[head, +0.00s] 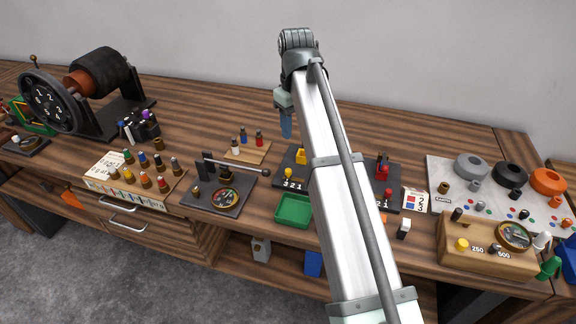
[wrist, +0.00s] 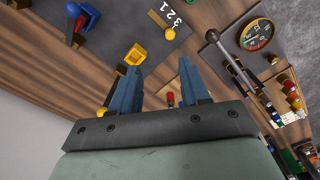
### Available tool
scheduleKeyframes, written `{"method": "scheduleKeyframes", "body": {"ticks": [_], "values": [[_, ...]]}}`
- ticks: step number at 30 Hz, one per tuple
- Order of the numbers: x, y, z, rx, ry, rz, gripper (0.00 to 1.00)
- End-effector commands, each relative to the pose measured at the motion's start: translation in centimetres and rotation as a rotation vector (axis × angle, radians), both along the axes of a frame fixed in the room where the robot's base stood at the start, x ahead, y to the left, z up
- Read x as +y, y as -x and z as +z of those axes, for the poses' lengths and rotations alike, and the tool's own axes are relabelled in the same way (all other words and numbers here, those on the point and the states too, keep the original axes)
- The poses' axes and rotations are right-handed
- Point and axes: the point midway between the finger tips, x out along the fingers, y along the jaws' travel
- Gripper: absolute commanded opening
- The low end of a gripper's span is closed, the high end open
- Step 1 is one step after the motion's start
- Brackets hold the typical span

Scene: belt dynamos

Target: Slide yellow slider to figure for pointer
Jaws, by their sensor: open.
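A dark plate (head: 284,156) marked 3 2 1 lies mid-table, left of my arm. It carries a yellow block (head: 301,157) at the back and a small yellow knob (head: 288,173) near the figures. In the wrist view the yellow block (wrist: 135,54) is at upper middle and the yellow knob (wrist: 170,34) is beside the figures. I cannot tell for sure which is the slider. A dial with a pointer (head: 229,197) sits on a plate to the left; its reading is too small to tell. My gripper (head: 286,128) is open and empty above the table, behind the plate.
A lever with a ball end (head: 265,173) stands beside the dial. A green tray (head: 294,209) is in front of the marked plate. A red slider piece (head: 387,192) is right of my arm. Small pegs on a wooden block (head: 247,152) stand left of my gripper.

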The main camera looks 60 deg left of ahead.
Motion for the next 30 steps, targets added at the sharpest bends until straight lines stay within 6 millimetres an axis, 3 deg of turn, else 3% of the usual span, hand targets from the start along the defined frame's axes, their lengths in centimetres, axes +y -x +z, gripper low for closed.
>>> {"method": "scheduleKeyframes", "body": {"ticks": [3,8,30], "values": [[0.3,1.6,0.2,0.006,0.008,0.006,0.46],[0.2,1.9,-0.6,0.008,0.011,0.006,0.46],[0.2,1.9,-12.0,0.007,0.011,0.006,0.46]]}}
